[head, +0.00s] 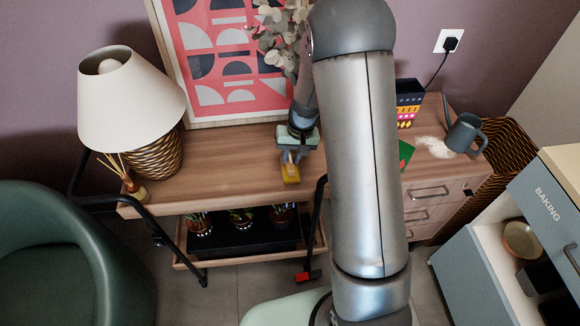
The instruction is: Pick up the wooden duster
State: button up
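A small yellow block-like thing (291,174), which looks like the wooden duster, is above or on the wooden top of the trolley, near its right part. My gripper (292,157) points down directly over it, with the fingertips at its upper end. The fingers are small and partly merge with the block, so I cannot tell whether they are closed on it or whether it touches the wood.
A lamp (130,100) with a woven base and a reed diffuser (135,188) stand at left. A framed print (222,60) leans behind. Bare wood lies left of my gripper.

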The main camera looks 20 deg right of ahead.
grip_shut()
jog(key=shift+r, duration=0.1)
jog(key=shift+r, duration=0.25)
notch_tip(320, 180, up, 2)
jog(key=shift+r, duration=0.15)
jog(key=s+r, duration=1)
jog(key=s, duration=0.4)
jog(key=shift+a, duration=0.15)
